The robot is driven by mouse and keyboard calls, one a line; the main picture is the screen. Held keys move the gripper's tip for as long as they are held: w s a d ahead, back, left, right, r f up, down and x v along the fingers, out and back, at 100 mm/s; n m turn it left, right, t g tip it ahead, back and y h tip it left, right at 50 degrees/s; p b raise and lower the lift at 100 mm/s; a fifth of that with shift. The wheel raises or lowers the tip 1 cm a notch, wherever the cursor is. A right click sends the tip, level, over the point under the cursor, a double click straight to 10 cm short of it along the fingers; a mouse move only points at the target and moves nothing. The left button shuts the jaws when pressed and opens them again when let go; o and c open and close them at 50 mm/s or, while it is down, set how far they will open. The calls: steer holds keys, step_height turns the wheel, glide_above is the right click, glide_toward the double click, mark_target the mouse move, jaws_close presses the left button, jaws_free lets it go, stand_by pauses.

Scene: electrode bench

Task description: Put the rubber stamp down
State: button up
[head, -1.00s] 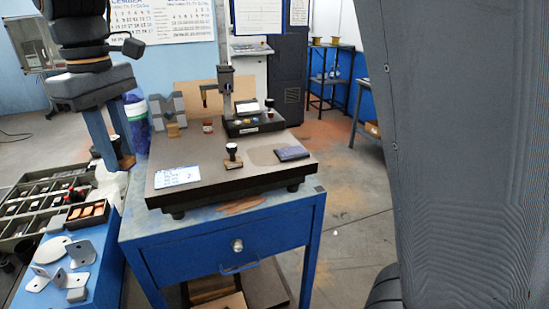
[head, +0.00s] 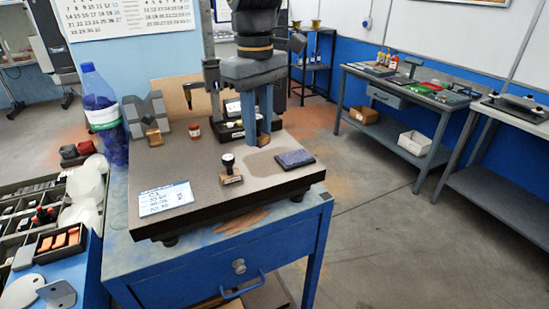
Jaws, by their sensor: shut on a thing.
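My gripper (head: 258,138) points down over the back right of the dark granite plate (head: 206,190). It is shut on a rubber stamp; the brown wooden base (head: 264,141) shows at the fingertips, and the fingers hide most of the handle. I cannot tell whether the base touches the plate. A second stamp (head: 230,170), with a black knob and wooden base, stands upright on the plate, in front and to the left of my gripper. A dark blue pad (head: 294,159) lies to the right.
A white card (head: 166,198) lies at the plate's front left. A small red-capped jar (head: 194,131), a brass piece (head: 154,136) and a grey V-block (head: 146,112) stand at the back left. A measuring stand (head: 213,88) is behind my gripper. A blue bottle (head: 103,115) stands left of the plate.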

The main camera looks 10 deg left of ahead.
mark_target(259, 117)
step_height(259, 117, down, 8)
steer(key=shift+r+p, duration=0.25)
steer(key=shift+p, duration=0.65)
steer(key=shift+f, duration=0.15)
steer(key=o, duration=0.8)
steer(key=shift+o, duration=0.2)
step_height(259, 117, up, 12)
steer(key=b, duration=0.3)
steer(key=shift+r, duration=0.2)
steer(key=shift+d, duration=0.1)
